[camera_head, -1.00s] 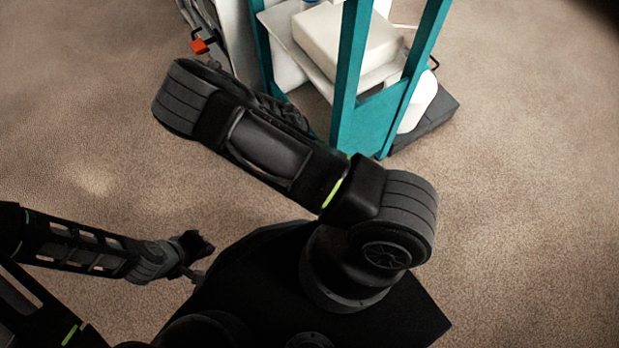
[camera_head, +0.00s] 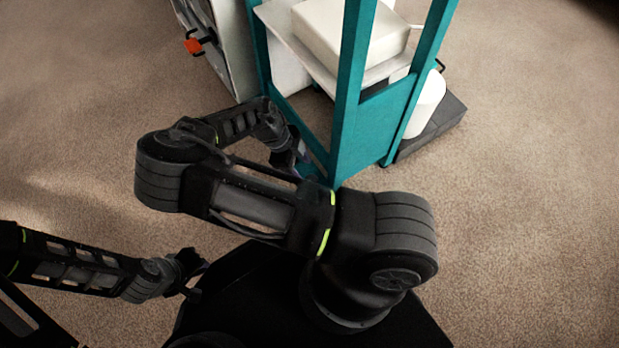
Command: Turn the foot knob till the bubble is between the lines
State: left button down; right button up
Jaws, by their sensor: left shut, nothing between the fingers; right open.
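I cannot make out the foot knob, the bubble or its lines in the head view. My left gripper (camera_head: 192,272) is shut and empty, low on the left over the carpet and close to my dark base. My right gripper (camera_head: 302,164) is open beside the lower front of a teal frame (camera_head: 350,100). It is small and partly hidden, so I cannot tell whether it touches the frame. My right arm crosses the middle of the view.
The teal frame carries a pale shelf (camera_head: 283,27) with a white block (camera_head: 340,30) on it. A white container (camera_head: 428,103) stands on a dark grey base (camera_head: 440,125) at its right. An orange-and-black item (camera_head: 193,46) is on the left. Carpet (camera_head: 530,200) is clear at the right.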

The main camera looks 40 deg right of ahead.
aim_at(311, 179)
jog(key=b+x, duration=0.2)
jog(key=x, duration=0.4)
jog(key=shift+r, duration=0.1)
jog(key=shift+c, duration=0.5)
grip_shut()
